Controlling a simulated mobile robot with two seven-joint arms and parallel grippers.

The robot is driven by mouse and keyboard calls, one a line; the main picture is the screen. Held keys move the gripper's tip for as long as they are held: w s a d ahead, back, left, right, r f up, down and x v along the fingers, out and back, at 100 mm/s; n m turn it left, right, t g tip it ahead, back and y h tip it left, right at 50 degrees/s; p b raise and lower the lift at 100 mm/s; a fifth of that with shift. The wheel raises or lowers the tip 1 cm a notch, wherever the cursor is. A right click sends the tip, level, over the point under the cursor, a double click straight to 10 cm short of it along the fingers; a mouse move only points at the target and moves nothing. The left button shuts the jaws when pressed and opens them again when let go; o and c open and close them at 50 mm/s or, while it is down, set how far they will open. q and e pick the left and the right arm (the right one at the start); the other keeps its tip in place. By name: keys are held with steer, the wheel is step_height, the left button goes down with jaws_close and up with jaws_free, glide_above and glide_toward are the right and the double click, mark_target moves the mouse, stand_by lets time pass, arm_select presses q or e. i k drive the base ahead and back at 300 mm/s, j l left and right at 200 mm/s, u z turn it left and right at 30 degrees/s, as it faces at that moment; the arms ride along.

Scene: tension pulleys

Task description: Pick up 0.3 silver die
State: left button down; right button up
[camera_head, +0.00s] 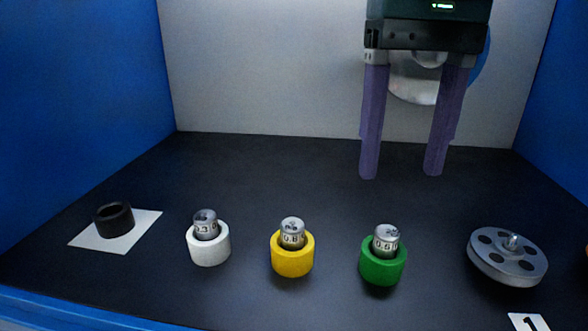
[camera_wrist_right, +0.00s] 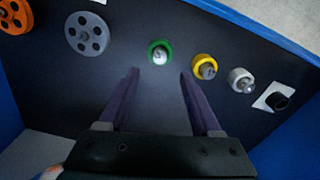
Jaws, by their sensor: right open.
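The silver die marked 0.3 (camera_head: 206,224) stands in a white ring holder (camera_head: 209,247), left of centre in the head view. In the right wrist view it shows at the right as a small silver die (camera_wrist_right: 247,86) in the white ring (camera_wrist_right: 236,77). My right gripper (camera_head: 401,174) is open and empty, its two purple fingers pointing down above the back right of the dark surface. It is apart from the die, behind it and to its right. In the wrist view its fingers (camera_wrist_right: 158,75) point towards the green ring. My left gripper is not in view.
A yellow ring (camera_head: 292,262) holds a die marked 0.8, and a green ring (camera_head: 383,268) holds one marked 0.50. A black ring (camera_head: 114,220) sits on a white square at left. A grey pulley (camera_head: 507,262) lies at right. Blue walls close both sides.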

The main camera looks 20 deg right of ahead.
mark_target(205, 222)
steer(key=k, duration=2)
